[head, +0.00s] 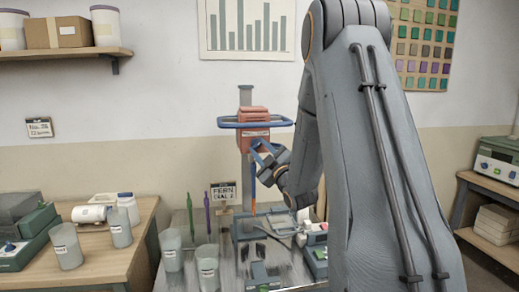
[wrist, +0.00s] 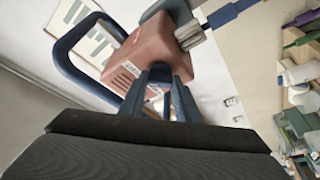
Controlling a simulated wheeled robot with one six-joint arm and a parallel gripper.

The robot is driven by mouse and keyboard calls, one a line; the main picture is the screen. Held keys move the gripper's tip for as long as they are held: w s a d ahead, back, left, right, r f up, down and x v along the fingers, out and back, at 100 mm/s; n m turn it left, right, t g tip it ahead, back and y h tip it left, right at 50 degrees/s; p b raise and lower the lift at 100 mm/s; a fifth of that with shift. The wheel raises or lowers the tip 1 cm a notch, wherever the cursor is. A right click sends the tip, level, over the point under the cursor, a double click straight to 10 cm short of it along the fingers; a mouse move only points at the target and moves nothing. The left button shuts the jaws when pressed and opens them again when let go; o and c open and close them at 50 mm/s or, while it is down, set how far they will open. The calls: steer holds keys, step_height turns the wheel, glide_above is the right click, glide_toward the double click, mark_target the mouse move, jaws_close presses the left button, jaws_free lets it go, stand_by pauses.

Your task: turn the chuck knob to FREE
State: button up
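The mixer's red-brown head (head: 254,138) sits on a grey column, with a blue loop handle (head: 225,122) around it. In the wrist view the red housing (wrist: 125,62) fills the upper middle, with a pale ribbed chuck (wrist: 190,35) and blue shaft at its upper right. My gripper (head: 262,148) is at the lower front of the head, its blue fingers apart. In the wrist view the gripper (wrist: 160,90) straddles a small dark blue part against the housing face, perhaps the knob; contact cannot be told. The knob's setting is not readable.
Below the head, a grey bench (head: 225,275) holds grey cups (head: 207,265), coloured upright tools (head: 207,212) and a small sign (head: 223,193). A wooden table (head: 105,265) with pots and a green device stands left. My arm hides much of the right side.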

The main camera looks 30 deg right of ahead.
steer(key=c, duration=0.3)
steer(key=shift+c, duration=0.2)
steer(key=shift+n+b, duration=0.3)
steer(key=n+g+y+b, duration=0.1)
steer(key=n+b, duration=0.1)
steer(key=n, duration=0.1)
steer(key=shift+d, duration=0.1)
steer(key=n+b, duration=0.1)
steer(key=n, duration=0.1)
steer(key=n+g+b, duration=0.1)
steer(key=n+b, duration=0.1)
steer(key=n+g+y+b, duration=0.1)
steer(key=shift+r+n, duration=0.25)
steer(key=shift+n, duration=0.15)
steer(key=n+g+b, duration=0.1)
steer(key=n, duration=0.1)
steer(key=n+b, duration=0.1)
steer(key=b, duration=0.1)
steer(key=shift+r+n+g+h, duration=0.15)
steer(key=shift+n+g+h, duration=0.15)
steer(key=shift+n+g, duration=0.1)
steer(key=n+g+h+b, duration=0.1)
steer(key=n+b, duration=0.1)
steer(key=n, duration=0.1)
steer(key=shift+r+n+g, duration=0.15)
steer(key=shift+n+g, duration=0.15)
